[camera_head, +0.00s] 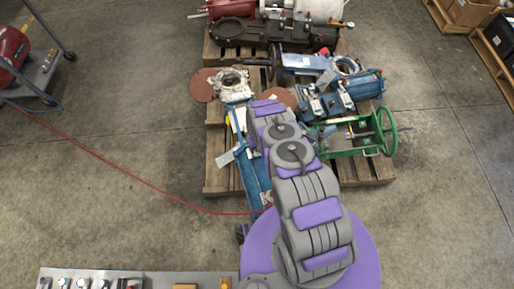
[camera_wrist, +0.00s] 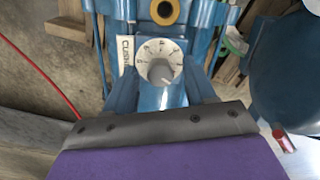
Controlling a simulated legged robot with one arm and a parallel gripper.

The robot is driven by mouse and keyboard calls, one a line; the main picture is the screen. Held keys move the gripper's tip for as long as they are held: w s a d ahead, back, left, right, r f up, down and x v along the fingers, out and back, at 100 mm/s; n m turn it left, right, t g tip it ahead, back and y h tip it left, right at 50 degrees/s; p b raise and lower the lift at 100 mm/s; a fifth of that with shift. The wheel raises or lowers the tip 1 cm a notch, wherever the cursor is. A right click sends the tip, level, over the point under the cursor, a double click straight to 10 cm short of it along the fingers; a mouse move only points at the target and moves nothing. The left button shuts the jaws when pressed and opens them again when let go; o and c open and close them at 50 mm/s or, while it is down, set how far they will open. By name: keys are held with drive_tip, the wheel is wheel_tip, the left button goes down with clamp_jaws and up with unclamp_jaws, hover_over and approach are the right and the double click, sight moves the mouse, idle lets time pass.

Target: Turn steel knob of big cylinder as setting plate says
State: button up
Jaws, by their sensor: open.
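A steel knob (camera_wrist: 160,72) sits in the middle of a round white dial (camera_wrist: 150,48) with dark marks, too small to read surely. The dial is on a blue cylinder body (camera_wrist: 160,98). A white plate (camera_wrist: 125,52) with the letters "CUSH" stands left of the dial, partly cut off by blue metal. In the head view, the long blue cylinder (camera_head: 256,180) lies on the pallet, partly behind my arm. My gripper (camera_wrist: 163,84) is open, its fingers either side of the knob and apart from each other; contact cannot be told. The head view hides the knob.
A rounded dark blue body (camera_wrist: 290,75) with a red-tipped fitting (camera_wrist: 283,138) is close on the right. A brass ring (camera_wrist: 165,11) is above the dial. A red hose (camera_head: 120,175) crosses the floor. A green valve wheel (camera_head: 386,132) stands on the pallet (camera_head: 225,180).

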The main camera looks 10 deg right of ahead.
drive_tip(key=shift+c, duration=0.4)
clamp_jaws()
drive_tip(key=shift+m, duration=0.7)
drive_tip(key=shift+o, duration=0.4)
unclamp_jaws()
drive_tip(key=shift+r, duration=0.1)
